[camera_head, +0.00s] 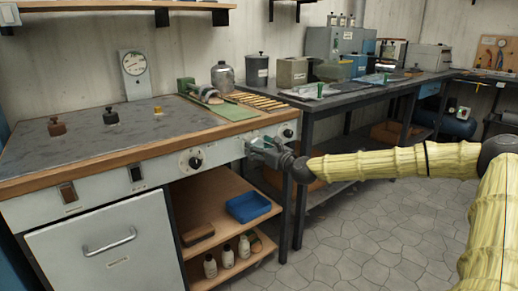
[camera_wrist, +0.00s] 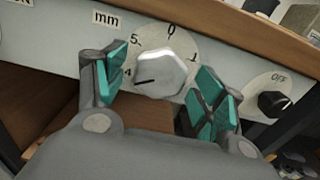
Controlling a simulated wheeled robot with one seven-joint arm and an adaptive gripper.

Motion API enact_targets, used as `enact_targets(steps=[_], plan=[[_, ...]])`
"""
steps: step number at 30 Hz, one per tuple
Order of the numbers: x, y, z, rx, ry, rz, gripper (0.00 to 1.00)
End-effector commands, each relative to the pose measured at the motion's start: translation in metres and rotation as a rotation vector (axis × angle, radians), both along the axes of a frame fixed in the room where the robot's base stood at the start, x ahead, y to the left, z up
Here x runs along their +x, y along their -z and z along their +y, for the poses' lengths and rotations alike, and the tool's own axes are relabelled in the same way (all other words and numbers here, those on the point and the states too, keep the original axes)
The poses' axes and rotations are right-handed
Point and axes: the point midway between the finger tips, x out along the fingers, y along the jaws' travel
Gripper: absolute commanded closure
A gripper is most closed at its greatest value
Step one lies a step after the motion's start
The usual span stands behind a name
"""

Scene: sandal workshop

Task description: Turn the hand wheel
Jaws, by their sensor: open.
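The hand wheel (camera_wrist: 163,72) is a pale, faceted knob on a round white dial plate marked with numbers and labelled "mm" in the wrist view. A short black mark on the wheel points left, just below the 4. My gripper (camera_wrist: 160,84) is open, with one teal-padded finger to the left of the wheel and the other to its right. A gap shows on both sides. In the head view my gripper (camera_head: 257,149) is at the bench's front panel and hides the wheel.
A black knob marked OFF (camera_wrist: 273,102) sits right of the wheel; another black knob (camera_head: 195,162) is further left on the panel. The wooden bench edge (camera_head: 150,150) overhangs above. Below is an open shelf with a blue tray (camera_head: 248,207) and bottles. The tiled floor (camera_head: 350,250) in front is clear.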

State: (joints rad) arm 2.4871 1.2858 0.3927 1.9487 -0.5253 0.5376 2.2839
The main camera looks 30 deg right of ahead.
Motion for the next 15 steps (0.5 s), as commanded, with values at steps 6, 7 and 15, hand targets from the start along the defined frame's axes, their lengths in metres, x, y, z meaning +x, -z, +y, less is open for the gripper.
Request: enact_targets(steps=[6, 7, 15], plan=[[0.0008, -0.0001, 0.0004, 0.000, 0.000, 0.000, 0.30], [0.0008, -0.0001, 0.0004, 0.000, 0.000, 0.000, 0.30], [0.0007, 0.0000, 0.0004, 0.000, 0.000, 0.000, 0.70]])
